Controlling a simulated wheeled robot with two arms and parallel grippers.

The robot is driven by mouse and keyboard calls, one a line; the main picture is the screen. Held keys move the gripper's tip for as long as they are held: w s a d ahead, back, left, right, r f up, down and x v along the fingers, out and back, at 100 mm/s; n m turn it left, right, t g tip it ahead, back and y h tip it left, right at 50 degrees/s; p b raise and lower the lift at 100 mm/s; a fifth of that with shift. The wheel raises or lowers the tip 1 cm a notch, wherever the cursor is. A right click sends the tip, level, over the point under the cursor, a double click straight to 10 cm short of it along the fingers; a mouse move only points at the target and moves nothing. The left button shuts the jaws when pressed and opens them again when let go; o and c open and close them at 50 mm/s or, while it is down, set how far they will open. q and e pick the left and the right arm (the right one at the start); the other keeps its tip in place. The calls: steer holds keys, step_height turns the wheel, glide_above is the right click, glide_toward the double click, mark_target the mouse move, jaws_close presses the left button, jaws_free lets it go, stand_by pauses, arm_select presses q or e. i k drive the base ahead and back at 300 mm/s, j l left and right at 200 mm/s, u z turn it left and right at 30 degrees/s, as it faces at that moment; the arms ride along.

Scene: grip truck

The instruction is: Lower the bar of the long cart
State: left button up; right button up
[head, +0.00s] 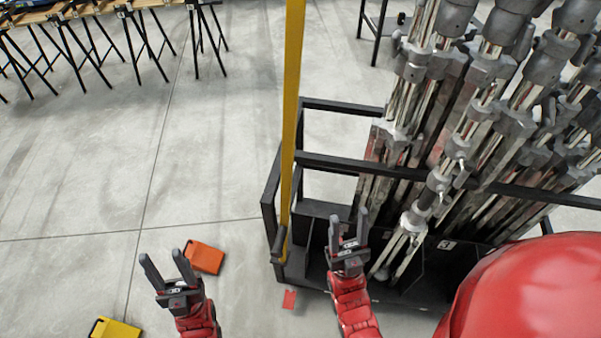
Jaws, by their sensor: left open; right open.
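The long cart is a black frame (350,163) loaded with upright metal stands (410,75). A long yellow bar (292,90) stands nearly upright at its left end and runs out of the top of the view. A dark grip-like piece (279,243) sits near the bar's lower end. My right gripper (348,218) is open and empty, in front of the cart and right of the bar. My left gripper (163,257) is open and empty, left of the cart and apart from the bar. Neither gripper visibly touches the bar.
An orange block (203,257) lies on the floor beside my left gripper. A yellow block (115,328) lies at the lower left, and a small red piece (289,299) before the cart. Trestle legs (140,45) stand at the upper left. The floor left of the cart is mostly clear.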

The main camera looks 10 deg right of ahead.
mark_target(295, 9)
steer(key=i+j+z, duration=0.1)
steer(key=j+z, duration=0.3)
steer(key=i+j+z, duration=0.1)
steer(key=j+z, duration=0.7)
steer(key=k+l+z, duration=0.15)
steer(key=k+l, duration=0.2)
steer(key=l, duration=0.15)
